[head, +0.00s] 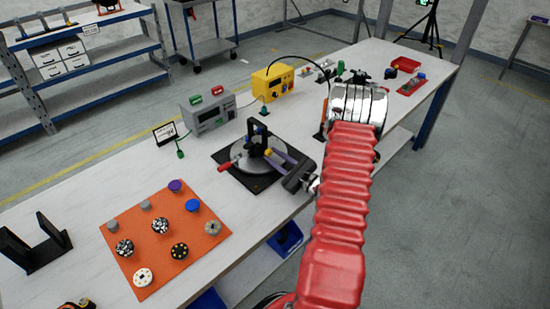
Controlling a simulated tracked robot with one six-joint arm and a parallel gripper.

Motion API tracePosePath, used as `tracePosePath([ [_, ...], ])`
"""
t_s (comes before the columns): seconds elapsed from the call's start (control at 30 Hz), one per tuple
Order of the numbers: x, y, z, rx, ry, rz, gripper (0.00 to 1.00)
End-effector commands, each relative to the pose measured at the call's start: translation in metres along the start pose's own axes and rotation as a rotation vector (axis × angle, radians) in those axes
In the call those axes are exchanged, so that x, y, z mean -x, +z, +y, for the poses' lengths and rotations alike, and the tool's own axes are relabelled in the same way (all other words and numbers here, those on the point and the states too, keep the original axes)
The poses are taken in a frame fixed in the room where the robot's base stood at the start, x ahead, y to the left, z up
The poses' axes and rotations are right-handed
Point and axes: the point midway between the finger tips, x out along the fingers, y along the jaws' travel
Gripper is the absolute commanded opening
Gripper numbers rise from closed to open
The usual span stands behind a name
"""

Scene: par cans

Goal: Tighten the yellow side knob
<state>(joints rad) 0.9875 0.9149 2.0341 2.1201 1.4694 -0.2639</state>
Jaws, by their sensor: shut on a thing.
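The yellow side knob (271,152) is a small yellow piece on the right side of a black upright bracket (257,136). The bracket stands over a round grey disc (244,168) on a black square base. My gripper (276,158) reaches in from the right, its fingers closed around the yellow knob. The fingers hide part of the knob, and its exact seating is too small to tell. A red-handled part (226,166) sticks out on the left side of the disc. My red sleeved arm covers the area to the right.
An orange mat (185,248) with several knobs lies front left, near a black stand (38,243). A grey box (208,112) and a yellow box (274,83) stand behind. Red trays (405,64) lie farther back.

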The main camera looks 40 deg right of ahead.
Motion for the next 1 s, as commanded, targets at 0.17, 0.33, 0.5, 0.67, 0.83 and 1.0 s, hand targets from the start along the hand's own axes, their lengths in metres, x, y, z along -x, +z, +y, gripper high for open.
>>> tracePosePath([
  [0.17, 0.0000, 0.0001, 0.0010, -0.015, 0.002, 0.000, 0.01],
  [0.33, -0.0001, 0.0001, 0.0009, -0.061, 0.002, 0.000, 0.01],
  [0.5, -0.0002, 0.0001, 0.0007, -0.149, 0.003, 0.000, 0.01],
  [0.67, -0.0001, 0.0000, 0.0004, -0.266, 0.003, 0.000, 0.01],
  [0.83, -0.0001, -0.0001, 0.0001, -0.415, 0.003, 0.000, 0.01],
  [1.0, 0.0000, -0.0003, -0.0004, -0.564, 0.002, 0.000, 0.01],
])
